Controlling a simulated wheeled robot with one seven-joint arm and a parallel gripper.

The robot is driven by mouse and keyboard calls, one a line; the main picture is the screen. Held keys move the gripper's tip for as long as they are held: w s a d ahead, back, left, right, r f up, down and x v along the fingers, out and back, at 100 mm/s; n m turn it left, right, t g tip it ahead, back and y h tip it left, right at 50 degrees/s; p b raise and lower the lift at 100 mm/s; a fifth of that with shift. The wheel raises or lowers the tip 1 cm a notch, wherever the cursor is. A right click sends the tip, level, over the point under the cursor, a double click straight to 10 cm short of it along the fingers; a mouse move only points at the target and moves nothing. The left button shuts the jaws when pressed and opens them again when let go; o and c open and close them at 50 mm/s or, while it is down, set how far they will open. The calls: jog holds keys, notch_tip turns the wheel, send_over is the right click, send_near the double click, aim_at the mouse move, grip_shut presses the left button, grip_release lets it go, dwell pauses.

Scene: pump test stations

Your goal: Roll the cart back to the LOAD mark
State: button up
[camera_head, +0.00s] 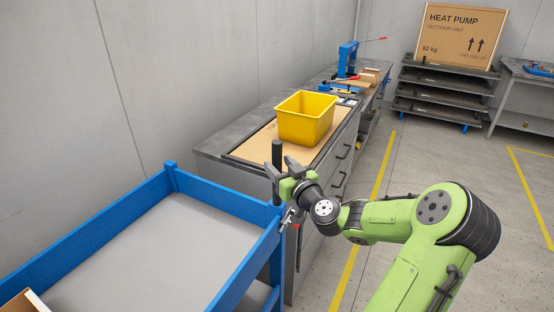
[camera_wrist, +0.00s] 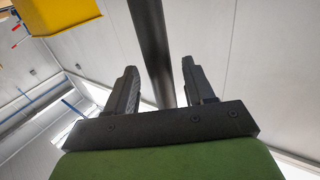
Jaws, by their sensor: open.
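The cart (camera_head: 178,245) is at the lower left, with a blue frame and a grey top deck, close beside the workbench. My gripper (camera_head: 279,170) is at this post. In the wrist view the open fingers (camera_wrist: 160,68) stand one on each side of the post, with gaps visible. I cannot tell how deep the post sits between them. No LOAD mark can be read in either view.
The grey workbench (camera_head: 230,142) runs along the wall and carries a yellow bin (camera_head: 305,118) and a blue press (camera_head: 347,60). A boxed heat pump (camera_head: 458,36) stands on a dark rack (camera_head: 445,95). Yellow floor lines (camera_head: 366,215) border open floor at right.

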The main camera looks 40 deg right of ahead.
jog(key=shift+x, duration=1.15)
grip_shut()
jog(key=w+d+b, duration=0.2)
jog(key=d, duration=0.4)
grip_release()
